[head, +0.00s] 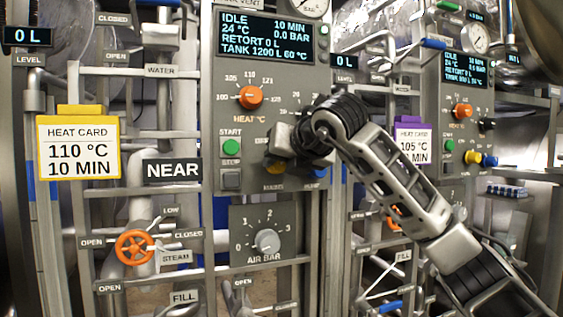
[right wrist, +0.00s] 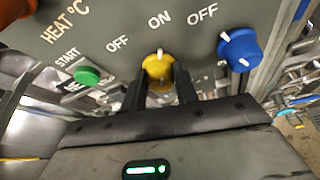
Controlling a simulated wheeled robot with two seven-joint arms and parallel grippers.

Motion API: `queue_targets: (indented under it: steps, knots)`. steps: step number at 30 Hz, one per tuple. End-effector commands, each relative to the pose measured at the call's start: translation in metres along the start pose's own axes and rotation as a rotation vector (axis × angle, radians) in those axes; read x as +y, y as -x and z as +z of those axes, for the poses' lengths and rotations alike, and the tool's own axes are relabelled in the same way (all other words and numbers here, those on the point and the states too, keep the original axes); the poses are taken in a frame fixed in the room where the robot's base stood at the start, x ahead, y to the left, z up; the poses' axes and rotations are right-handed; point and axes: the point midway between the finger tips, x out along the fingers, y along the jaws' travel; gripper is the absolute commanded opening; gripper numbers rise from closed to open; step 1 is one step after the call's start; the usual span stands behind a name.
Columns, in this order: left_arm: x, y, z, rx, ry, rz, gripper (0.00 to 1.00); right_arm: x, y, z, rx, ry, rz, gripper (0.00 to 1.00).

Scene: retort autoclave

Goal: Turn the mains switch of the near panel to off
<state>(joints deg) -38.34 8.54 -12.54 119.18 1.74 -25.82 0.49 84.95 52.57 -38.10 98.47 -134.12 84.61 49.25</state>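The near panel (head: 226,105) stands in the middle of the head view, with a NEAR sign (head: 172,170) beside it. Its mains switch is a yellow knob (right wrist: 158,70) with a white pointer, which points up toward the ON mark; an OFF mark is to the left. In the head view the knob (head: 275,167) is partly covered by my right gripper (head: 278,150). In the right wrist view my right gripper (right wrist: 160,88) has its two fingers apart, one on each side of the yellow knob. I cannot tell whether they touch it. My left gripper is not in view.
A blue knob (right wrist: 238,49) sits close to the right of the yellow one, and a green START button (right wrist: 87,75) to the left. The orange heat knob (head: 250,97) is above. A second panel (head: 466,110) with similar controls stands at the right.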

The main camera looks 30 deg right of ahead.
Motion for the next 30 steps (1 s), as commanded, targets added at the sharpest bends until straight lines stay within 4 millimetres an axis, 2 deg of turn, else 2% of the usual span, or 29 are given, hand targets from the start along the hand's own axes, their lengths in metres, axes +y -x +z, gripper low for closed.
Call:
queue_targets:
  steps: [8,14,30]
  knots:
    - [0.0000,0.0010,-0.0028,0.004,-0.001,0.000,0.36,0.0000,0.0004,0.0004,0.001,0.015,-0.008,0.07]
    - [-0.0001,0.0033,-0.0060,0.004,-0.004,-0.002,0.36,0.0011,0.0007,0.0012,0.000,0.088,-0.038,0.07]
    - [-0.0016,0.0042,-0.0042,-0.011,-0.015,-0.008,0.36,0.0050,0.0006,-0.0003,-0.002,0.524,-0.218,0.07]
